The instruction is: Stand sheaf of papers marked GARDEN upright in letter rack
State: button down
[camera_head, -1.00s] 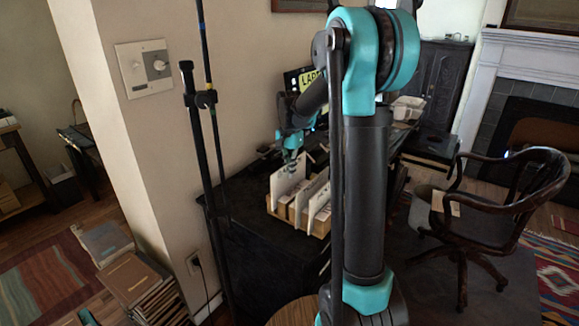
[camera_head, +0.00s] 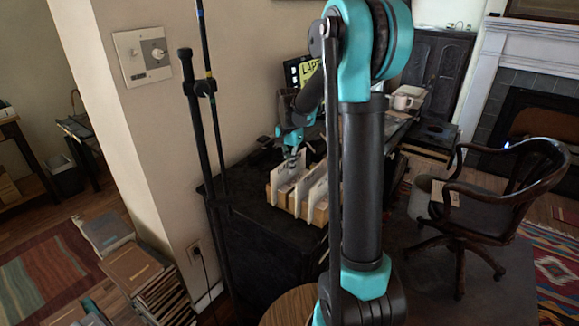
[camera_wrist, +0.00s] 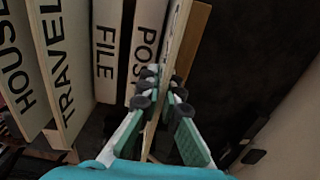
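My gripper (camera_wrist: 160,97) points down at the letter rack (camera_head: 272,197) on the dark desk; it also shows in the head view (camera_head: 291,158). In the wrist view its fingers close on both sides of a thin pale sheaf (camera_wrist: 176,38), seen nearly edge-on and upright. Its marking cannot be read, so I cannot tell whether it is GARDEN. It stands beside the wooden end panel (camera_wrist: 197,42) of the rack. To its left are upright sheaves marked POST (camera_wrist: 143,45), FILE (camera_wrist: 105,50), TRAVEL (camera_wrist: 66,75) and HOUSE (camera_wrist: 18,70).
The dark desk (camera_head: 255,222) has bare top around the rack. A thin dark stand (camera_head: 205,150) rises close to its left. Book piles (camera_head: 135,275) lie on the floor at left. A wooden armchair (camera_head: 490,195) stands at right. A yellow-lettered sign (camera_head: 309,70) stands behind.

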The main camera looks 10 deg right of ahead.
jog(key=c, duration=1.6)
grip_release()
jog(key=shift+c, duration=0.2)
notch_tip(320, 180, up, 12)
